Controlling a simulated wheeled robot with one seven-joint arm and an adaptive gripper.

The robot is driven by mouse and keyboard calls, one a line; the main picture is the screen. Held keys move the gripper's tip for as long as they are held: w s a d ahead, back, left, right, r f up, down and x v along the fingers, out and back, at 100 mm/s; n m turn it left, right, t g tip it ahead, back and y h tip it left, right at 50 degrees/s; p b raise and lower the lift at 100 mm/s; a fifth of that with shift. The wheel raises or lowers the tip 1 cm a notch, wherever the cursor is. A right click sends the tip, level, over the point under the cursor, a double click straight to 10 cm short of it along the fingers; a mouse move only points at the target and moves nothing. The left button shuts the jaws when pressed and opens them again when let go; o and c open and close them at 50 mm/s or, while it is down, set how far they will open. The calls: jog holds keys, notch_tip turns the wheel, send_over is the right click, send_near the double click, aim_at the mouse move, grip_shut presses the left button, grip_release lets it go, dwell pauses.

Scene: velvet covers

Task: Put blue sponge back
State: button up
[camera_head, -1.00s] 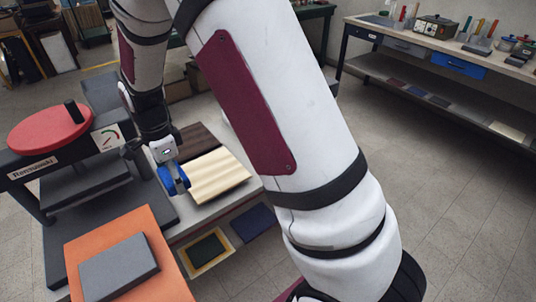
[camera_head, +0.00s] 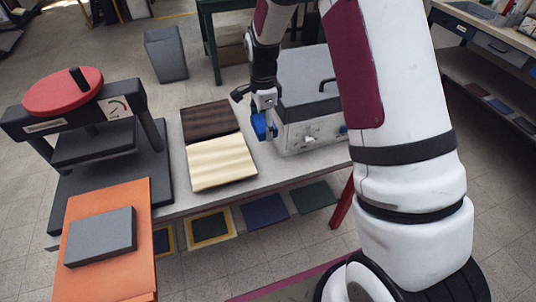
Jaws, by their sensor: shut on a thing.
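A small blue sponge (camera_head: 260,127) is held at the end of my arm. My gripper (camera_head: 265,112) is shut on it, above the table near the right side of the cream ridged board. The fingertips are small in view and partly hidden by the sponge. The sponge looks to be just left of the grey-lidded metal box (camera_head: 312,140); I cannot tell whether they touch.
A press with a red round wheel (camera_head: 62,92) stands at the left. The cream board (camera_head: 222,163) and dark brown board (camera_head: 208,121) lie mid-table. A grey block (camera_head: 100,237) rests on an orange sheet (camera_head: 138,200). Coloured panels (camera_head: 264,211) lie on a lower shelf.

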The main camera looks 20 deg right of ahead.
aim_at(264, 160)
notch_tip(264, 160, down, 14)
jog(key=shift+f, duration=0.1)
dwell(0.4)
jog(key=o, duration=1.1)
jog(key=shift+f, duration=0.1)
